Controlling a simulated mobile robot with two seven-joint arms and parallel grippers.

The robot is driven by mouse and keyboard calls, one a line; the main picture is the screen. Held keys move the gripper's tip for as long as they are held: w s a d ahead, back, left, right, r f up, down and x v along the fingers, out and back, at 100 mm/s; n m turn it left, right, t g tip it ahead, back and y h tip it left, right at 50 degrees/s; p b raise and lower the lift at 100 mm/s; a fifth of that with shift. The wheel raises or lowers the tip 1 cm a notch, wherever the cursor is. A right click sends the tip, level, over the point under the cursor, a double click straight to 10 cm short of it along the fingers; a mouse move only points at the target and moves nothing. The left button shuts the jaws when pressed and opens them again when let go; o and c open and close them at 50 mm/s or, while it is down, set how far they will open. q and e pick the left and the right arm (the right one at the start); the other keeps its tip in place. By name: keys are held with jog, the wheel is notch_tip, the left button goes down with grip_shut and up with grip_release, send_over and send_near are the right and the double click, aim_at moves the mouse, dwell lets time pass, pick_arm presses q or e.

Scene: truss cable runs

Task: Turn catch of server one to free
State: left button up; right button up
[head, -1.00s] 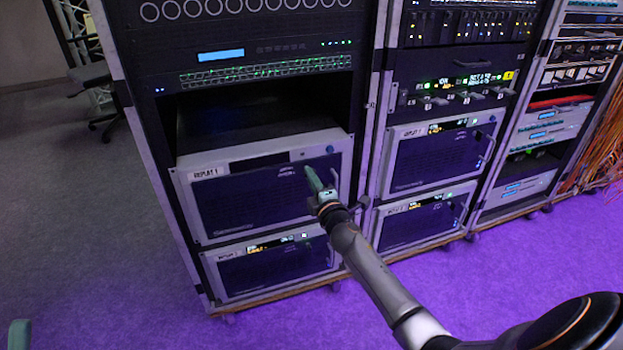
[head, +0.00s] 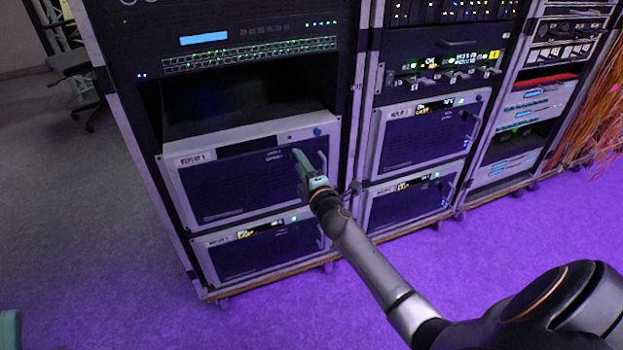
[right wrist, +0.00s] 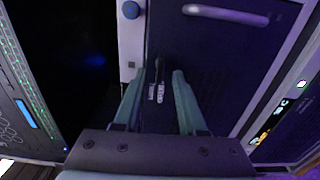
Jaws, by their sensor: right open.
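Server one, the pale-framed unit with a dark front labelled REPLAY 1 (head: 225,185), sits in the left rack and stands out from it. My right gripper (head: 297,154) is at the upper right of its front. In the right wrist view the right gripper (right wrist: 159,74) is open, its green fingers on either side of a small dark upright piece, which looks like the catch (right wrist: 158,68). White markings (right wrist: 156,93) lie beside it. I cannot tell whether the fingers touch the catch. Part of my left gripper (head: 10,330) shows at the lower left edge; its jaws are not clear.
A metal handle (right wrist: 225,14) and a blue round knob (right wrist: 130,9) are close to the right gripper. Another server (head: 262,255) sits below server one. More racks stand to the right, with orange cables (head: 598,125). The purple-lit floor in front is clear.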

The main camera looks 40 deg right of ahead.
jog(key=p+v, duration=0.1)
jog(key=v, duration=1)
jog(key=shift+s+a, duration=0.1)
jog(key=shift+s, duration=0.05)
